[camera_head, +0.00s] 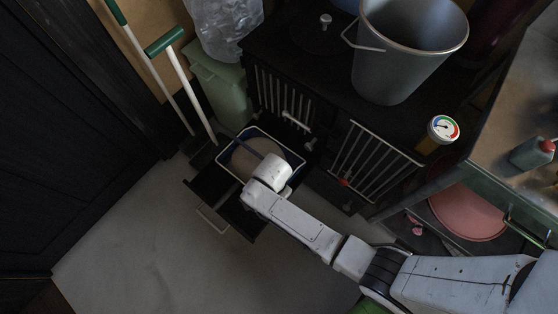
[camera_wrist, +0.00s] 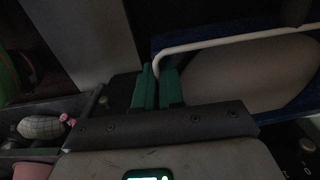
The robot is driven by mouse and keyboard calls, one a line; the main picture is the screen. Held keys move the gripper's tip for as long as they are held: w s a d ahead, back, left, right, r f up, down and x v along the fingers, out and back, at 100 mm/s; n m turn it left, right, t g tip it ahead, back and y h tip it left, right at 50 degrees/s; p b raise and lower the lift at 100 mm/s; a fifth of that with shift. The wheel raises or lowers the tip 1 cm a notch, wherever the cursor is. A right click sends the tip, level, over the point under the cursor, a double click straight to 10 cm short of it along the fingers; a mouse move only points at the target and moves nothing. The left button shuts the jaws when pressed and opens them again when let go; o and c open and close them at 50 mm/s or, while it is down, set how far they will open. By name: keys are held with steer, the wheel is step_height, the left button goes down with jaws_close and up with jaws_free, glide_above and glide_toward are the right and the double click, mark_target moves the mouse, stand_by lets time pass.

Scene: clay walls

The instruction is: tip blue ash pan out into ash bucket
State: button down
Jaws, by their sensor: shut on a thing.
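The blue ash pan (camera_head: 297,161), with a pale rim and a grey-beige mound of ash (camera_head: 243,158) in it, sits low by the stove front, over the pulled-out dark drawer. In the wrist view my gripper (camera_wrist: 158,88) has its green fingers shut on the pan's pale rim (camera_wrist: 215,41). The ash (camera_wrist: 250,75) lies to the right of the fingers there. In the head view my white wrist covers the pan's near part and hides the fingertips. A grey metal bucket (camera_head: 385,75), likely the ash bucket, stands upright on the dark stove top; its inside looks empty.
The open drawer (camera_head: 222,205) juts over the pale floor. A green bin (camera_head: 218,95) with a clear bag and green-handled poles (camera_head: 180,75) stand left of the stove. Floor at lower left is clear.

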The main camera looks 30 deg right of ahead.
steer(key=shift+s+a+p, duration=0.1)
steer(key=shift+s+a, duration=0.2)
steer(key=shift+a, duration=0.7)
steer(key=shift+s+a+p, duration=0.15)
steer(key=shift+s+a, duration=0.2)
steer(key=shift+a, duration=0.65)
steer(key=shift+s+a+p, duration=0.1)
steer(key=shift+s+a, duration=0.2)
steer(key=shift+a, duration=0.7)
steer(key=shift+r, duration=0.1)
step_height(320, 180, up, 10)
steer(key=p, duration=1)
